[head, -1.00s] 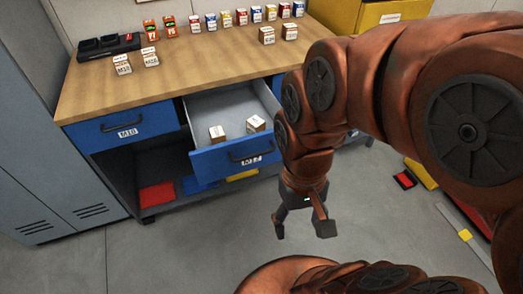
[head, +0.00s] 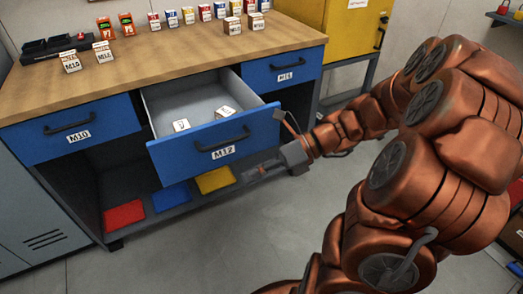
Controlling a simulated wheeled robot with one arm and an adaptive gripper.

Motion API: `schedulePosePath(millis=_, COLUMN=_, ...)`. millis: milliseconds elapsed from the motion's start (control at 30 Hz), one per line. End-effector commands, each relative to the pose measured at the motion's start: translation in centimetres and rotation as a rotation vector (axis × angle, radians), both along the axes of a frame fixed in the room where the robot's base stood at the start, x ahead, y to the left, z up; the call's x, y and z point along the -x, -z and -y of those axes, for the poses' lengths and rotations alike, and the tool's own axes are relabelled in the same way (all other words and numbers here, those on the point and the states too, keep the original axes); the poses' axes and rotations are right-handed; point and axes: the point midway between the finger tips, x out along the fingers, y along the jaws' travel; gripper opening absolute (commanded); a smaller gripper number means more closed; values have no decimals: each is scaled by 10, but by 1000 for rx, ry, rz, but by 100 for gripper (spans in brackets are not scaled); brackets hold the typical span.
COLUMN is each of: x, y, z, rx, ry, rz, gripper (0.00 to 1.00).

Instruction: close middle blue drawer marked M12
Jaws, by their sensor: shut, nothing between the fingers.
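The middle blue drawer marked M12 (head: 222,146) is pulled out from the workbench, with its grey inside showing. Its front has a dark bar handle (head: 222,138) above a white M12 label. Two small white-topped boxes lie inside, one to the left (head: 181,126) and one to the right (head: 226,112). My gripper (head: 268,160) is at the right end of the drawer front, low and close to its lower right corner. It is shut and holds nothing. I cannot tell whether it touches the drawer.
Drawers M10 (head: 75,130) and M14 (head: 284,70) are shut on either side. Small boxes and a dark tray (head: 52,46) stand on the wooden top (head: 150,65). Red, blue and yellow mats lie on the lower shelf. A yellow cabinet (head: 352,40) stands behind right. Floor in front is clear.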

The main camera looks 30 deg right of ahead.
Motion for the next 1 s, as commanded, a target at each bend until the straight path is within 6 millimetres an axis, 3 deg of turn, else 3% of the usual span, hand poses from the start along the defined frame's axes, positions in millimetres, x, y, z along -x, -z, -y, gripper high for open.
schedulePosePath(millis=33, x=-9, y=17, z=18, rx=-71, ry=99, rz=-59, gripper=0)
schedulePosePath(millis=300, x=-38, y=47, z=120, rx=-472, ry=516, rz=-337, gripper=0)
schedulePosePath(millis=500, x=-39, y=57, z=167, rx=-660, ry=651, rz=-435, gripper=0)
schedulePosePath(millis=667, x=-42, y=57, z=173, rx=-698, ry=674, rz=-453, gripper=0)
schedulePosePath(millis=1000, x=-73, y=59, z=139, rx=-695, ry=667, rz=-456, gripper=0)
